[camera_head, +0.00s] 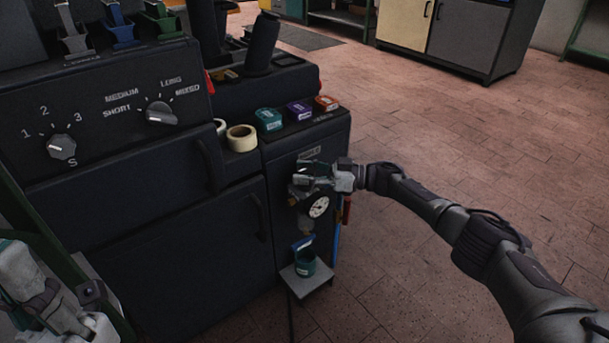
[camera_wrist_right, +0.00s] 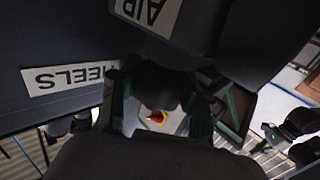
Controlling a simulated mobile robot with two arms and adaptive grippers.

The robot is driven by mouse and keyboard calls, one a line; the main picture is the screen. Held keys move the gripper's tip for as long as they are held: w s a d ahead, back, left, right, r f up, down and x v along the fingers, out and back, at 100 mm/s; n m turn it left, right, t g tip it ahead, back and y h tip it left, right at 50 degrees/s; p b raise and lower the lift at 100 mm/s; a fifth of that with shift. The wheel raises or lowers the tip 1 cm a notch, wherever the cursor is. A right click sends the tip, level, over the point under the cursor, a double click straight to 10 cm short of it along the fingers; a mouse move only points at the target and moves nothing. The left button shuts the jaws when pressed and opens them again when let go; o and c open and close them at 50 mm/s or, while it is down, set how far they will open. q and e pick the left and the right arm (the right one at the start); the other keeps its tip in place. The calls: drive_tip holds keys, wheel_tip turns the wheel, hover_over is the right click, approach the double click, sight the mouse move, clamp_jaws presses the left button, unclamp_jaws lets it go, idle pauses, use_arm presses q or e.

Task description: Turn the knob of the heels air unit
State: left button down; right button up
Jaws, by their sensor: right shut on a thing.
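The heels air unit is on the front of the dark cabinet, with a round white gauge (camera_head: 318,207) below my right gripper. My right gripper (camera_head: 303,178) reaches in from the right and is shut on the unit's knob, which it mostly hides in the head view. In the right wrist view the dark knob (camera_wrist_right: 160,88) sits between the fingers. The HEELS label (camera_wrist_right: 70,78) and the AIR label (camera_wrist_right: 148,12) show upside down there. Part of my left arm is at the lower left of the head view; its fingers are not clear.
Tape rolls (camera_head: 242,138) and teal, purple and red boxes (camera_head: 298,111) stand on the cabinet ledge. Two dials (camera_head: 62,147) are on the panel at left. The floor at right is clear.

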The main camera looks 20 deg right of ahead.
drive_tip(key=shift+r, duration=0.1)
drive_tip(key=o, duration=1.2)
drive_tip(key=v, duration=1.2)
